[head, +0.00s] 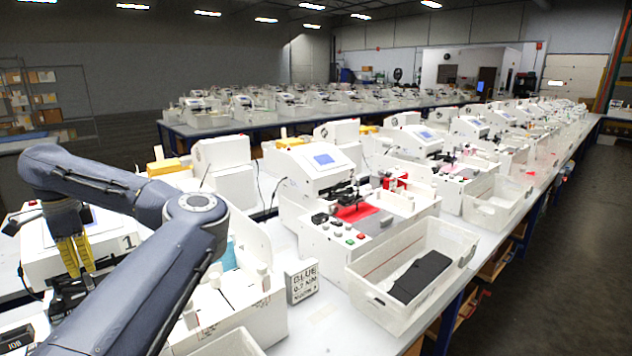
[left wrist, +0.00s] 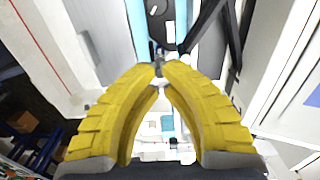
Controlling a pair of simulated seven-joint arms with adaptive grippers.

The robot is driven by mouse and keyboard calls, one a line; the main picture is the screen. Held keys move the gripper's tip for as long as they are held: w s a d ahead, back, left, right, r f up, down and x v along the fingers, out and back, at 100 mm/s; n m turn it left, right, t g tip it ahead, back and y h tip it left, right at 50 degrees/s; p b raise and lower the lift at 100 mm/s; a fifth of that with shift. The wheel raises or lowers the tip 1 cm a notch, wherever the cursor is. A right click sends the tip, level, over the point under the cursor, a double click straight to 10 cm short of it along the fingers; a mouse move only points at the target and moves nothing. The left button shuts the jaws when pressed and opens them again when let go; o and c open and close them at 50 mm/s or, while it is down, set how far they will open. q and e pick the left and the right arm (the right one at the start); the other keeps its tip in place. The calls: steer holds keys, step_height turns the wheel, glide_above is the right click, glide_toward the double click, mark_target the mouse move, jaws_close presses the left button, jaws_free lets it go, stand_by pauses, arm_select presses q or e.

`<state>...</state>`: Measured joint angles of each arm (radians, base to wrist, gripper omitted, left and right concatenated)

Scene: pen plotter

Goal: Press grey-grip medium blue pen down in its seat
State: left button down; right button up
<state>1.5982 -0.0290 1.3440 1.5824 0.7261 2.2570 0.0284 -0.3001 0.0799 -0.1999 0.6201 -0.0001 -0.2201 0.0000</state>
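My left gripper (head: 80,270) has yellow ribbed fingers. In the head view it points down over black parts (head: 72,288) of the near plotter at the left. In the left wrist view its fingertips (left wrist: 160,68) close in on a small grey piece (left wrist: 159,66), which looks like the grip of the grey-grip pen. Most of the pen is hidden by the fingers, and no blue on it can be made out. How deep it sits in its seat cannot be seen. My right gripper is in neither view.
The near plotter's white console (head: 95,245) bears a "1". A box marked "BLUE 0.7 MM" (head: 302,281) stands by white holders. A white bin (head: 440,241) with a black item (head: 420,277) stands further right, beside another plotter with red paper (head: 357,212).

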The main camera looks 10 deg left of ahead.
arm_select(q)
steer(key=shift+r, duration=2)
